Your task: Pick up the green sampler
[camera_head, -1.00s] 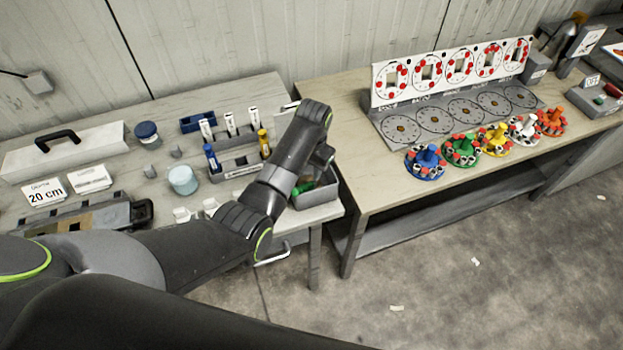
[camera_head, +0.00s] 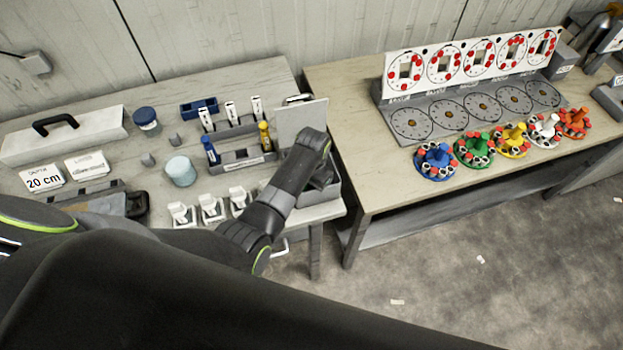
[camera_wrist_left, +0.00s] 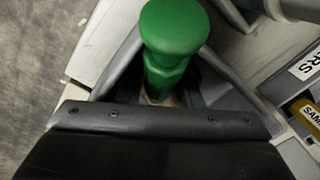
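The green sampler (camera_wrist_left: 174,45) fills the upper middle of the left wrist view, its rounded cap toward the camera and its shaft running down into shadow. The grey fingers of my left gripper (camera_wrist_left: 172,78) lie on both sides of it. The cap hides where the fingertips meet the sampler, so I cannot tell whether they grip it. In the head view my left arm (camera_head: 285,185) reaches over the grey bin (camera_head: 322,190) at the table's right front corner, and the arm covers the gripper and the sampler. My right gripper is not in view.
A rack with a blue sampler (camera_head: 210,150) and a yellow sampler (camera_head: 265,137) stands just left of the arm. Several white clips (camera_head: 211,207) line the front edge. A grey panel (camera_head: 300,118) stands behind the arm. A second table (camera_head: 350,110) is to the right.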

